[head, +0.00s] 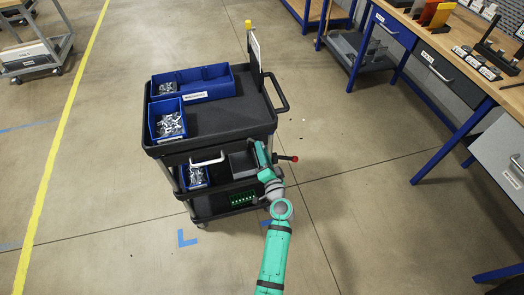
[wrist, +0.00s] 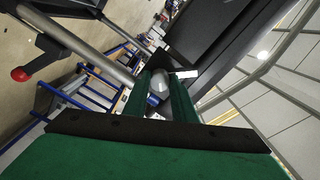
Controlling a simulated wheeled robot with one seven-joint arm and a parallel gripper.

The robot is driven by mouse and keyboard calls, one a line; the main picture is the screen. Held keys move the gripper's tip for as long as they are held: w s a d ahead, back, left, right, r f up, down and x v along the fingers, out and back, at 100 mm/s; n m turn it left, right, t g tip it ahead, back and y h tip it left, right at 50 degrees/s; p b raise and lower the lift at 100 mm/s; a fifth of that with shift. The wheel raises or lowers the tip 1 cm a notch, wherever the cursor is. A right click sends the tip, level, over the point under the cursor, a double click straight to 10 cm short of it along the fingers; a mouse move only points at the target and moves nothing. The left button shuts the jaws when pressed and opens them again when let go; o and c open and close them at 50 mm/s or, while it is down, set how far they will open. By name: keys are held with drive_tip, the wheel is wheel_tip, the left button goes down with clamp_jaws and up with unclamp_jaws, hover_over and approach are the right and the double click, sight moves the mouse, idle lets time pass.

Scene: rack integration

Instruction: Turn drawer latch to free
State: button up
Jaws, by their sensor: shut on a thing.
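The black cart (head: 215,128) stands in the middle of the head view. Its open drawer shows below the top tray, with a pale bar handle (head: 207,162) at the front. My gripper (head: 258,148) is at the cart's right side, just under the top tray's corner. In the wrist view my gripper (wrist: 160,88) has its two green fingers on either side of a small grey rounded knob (wrist: 158,83), which seems to be the drawer latch, and is shut on it. In the head view the latch is hidden by my gripper, so its turn angle cannot be told.
A lever with a red ball (head: 293,158) sticks out right of my gripper; it also shows in the wrist view (wrist: 20,74). Blue bins (head: 194,82) with metal parts stand on the cart. A workbench (head: 470,60) is at right. The floor between is clear.

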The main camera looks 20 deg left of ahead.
drive_tip(key=m, duration=0.8)
drive_tip(key=shift+d+m, duration=0.1)
drive_tip(key=shift+m, duration=0.2)
idle(0.5)
drive_tip(key=o, duration=1)
drive_tip(key=shift+o, duration=0.2)
drive_tip(key=v, duration=1)
drive_tip(key=shift+s+d, duration=0.25)
drive_tip(key=shift+s, duration=0.1)
